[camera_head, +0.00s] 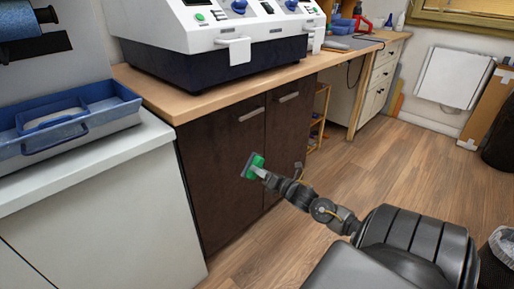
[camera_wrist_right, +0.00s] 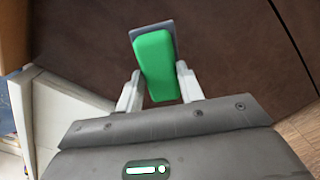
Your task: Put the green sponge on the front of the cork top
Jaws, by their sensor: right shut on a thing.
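The green sponge (camera_head: 257,161) is held in my right gripper (camera_head: 262,173) in front of the dark cabinet doors, below the counter top. A grey layer or plate lies along its far side. In the right wrist view the green sponge (camera_wrist_right: 157,66) sits between the two pale fingers of my right gripper (camera_wrist_right: 158,88), which is shut on it. My left gripper is not in view.
A wooden counter (camera_head: 180,104) carries a white and dark machine (camera_head: 215,50) with knobs. A white cabinet (camera_head: 95,190) with a blue tray (camera_head: 70,130) stands at the left. Dark cabinet doors (camera_head: 225,160) are behind the sponge. The wooden floor (camera_head: 375,165) at the right is open.

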